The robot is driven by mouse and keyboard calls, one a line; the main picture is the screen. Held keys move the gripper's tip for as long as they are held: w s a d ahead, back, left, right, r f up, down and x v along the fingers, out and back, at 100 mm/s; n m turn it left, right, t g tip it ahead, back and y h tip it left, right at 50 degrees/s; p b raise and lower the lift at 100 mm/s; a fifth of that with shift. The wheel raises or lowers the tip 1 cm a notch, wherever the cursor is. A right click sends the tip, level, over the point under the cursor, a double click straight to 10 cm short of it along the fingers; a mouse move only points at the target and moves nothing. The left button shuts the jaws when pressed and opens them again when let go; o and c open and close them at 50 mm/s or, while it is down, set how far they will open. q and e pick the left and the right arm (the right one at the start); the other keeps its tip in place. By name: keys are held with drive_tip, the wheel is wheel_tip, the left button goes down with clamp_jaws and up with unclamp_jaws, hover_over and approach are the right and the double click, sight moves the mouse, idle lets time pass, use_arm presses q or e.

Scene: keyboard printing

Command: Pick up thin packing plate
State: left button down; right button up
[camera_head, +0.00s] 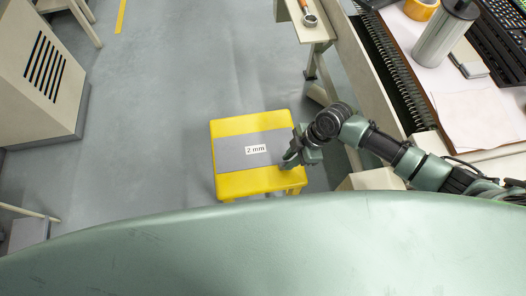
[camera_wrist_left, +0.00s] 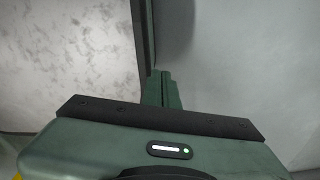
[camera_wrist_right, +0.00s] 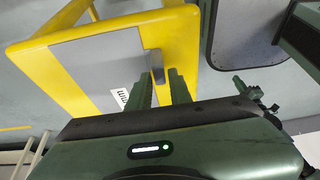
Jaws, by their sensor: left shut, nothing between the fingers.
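The thin packing plate (camera_head: 235,155) is a flat grey sheet with a white "2 mm" label. It lies on the yellow stool (camera_head: 238,125). In the right wrist view the plate (camera_wrist_right: 90,62) has a small grey tab (camera_wrist_right: 157,66) at its near edge. My right gripper (camera_head: 291,160) is at the plate's right edge in the head view. In the right wrist view its fingers (camera_wrist_right: 160,90) are apart, with the tab between or just beyond their tips; contact cannot be told. My left gripper (camera_wrist_left: 162,88) is shut and empty, and is not seen in the head view.
A workbench (camera_head: 500,112) with a silver cylinder (camera_head: 446,35), an orange tape roll (camera_head: 421,8) and papers stands at the right. A beige vented cabinet (camera_head: 38,75) stands at the left. The grey floor (camera_head: 165,75) around the stool's left side is clear.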

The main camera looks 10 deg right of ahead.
sight(286, 163)
drive_tip(key=x, duration=0.3)
drive_tip(key=shift+a+f, duration=0.15)
drive_tip(key=shift+f, duration=0.1)
clamp_jaws()
use_arm(q)
drive_tip(key=shift+w, duration=0.85)
drive_tip(key=shift+s, duration=0.25)
use_arm(e)
drive_tip(key=shift+w, duration=0.1)
